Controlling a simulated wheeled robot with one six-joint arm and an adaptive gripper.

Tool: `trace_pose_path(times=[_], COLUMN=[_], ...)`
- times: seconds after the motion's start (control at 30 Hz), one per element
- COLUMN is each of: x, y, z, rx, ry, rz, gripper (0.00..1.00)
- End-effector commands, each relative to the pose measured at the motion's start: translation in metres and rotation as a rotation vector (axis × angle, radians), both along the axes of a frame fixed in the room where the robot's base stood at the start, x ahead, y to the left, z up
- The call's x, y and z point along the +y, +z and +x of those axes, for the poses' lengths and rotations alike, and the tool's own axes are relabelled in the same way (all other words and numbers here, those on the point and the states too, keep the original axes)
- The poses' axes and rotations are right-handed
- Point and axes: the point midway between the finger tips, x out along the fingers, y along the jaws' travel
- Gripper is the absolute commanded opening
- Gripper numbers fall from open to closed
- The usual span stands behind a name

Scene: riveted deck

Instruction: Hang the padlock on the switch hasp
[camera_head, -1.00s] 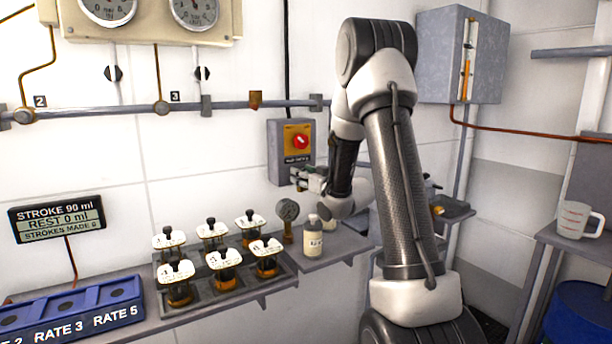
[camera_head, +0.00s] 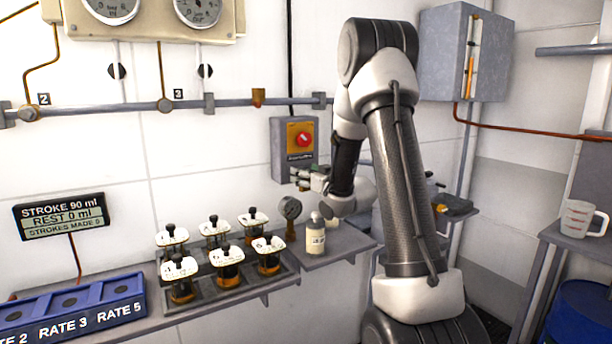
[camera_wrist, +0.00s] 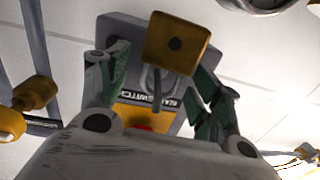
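The padlock (camera_wrist: 177,42) is a yellow-orange block with a dark round spot and a grey shackle (camera_wrist: 157,80). In the wrist view it lies in front of the main switch, shackle towards the label. The main switch (camera_head: 303,134) is a grey box with a yellow plate and red knob; it also shows in the wrist view (camera_wrist: 130,28). I cannot make out the hasp, nor whether the shackle passes through it. My gripper (camera_head: 296,177) is at the box's lower edge. Its fingers (camera_wrist: 160,72) are spread on both sides of the padlock, with a gap on the left.
A rack (camera_head: 205,294) of several capped jars stands to the left. A pipe (camera_head: 230,103) runs along the wall behind. A measuring jug (camera_head: 580,218) stands far right.

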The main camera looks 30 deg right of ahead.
Motion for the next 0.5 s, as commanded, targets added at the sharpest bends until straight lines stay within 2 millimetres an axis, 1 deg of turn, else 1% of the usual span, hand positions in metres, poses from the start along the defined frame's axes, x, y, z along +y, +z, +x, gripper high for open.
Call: trace_pose_path(times=[0.23,0.3,0.37,0.5], x=[0.0,-0.001,-0.002,-0.005], y=[0.0,0.0,0.0,0.0], z=[0.0,-0.003,-0.009,-0.033], rx=[0.001,0.001,0.001,0.002], ry=[0.0,-0.001,-0.001,-0.003], rz=[0.0,0.0,0.0,0.001], gripper=[0.67,0.67,0.67,0.67])
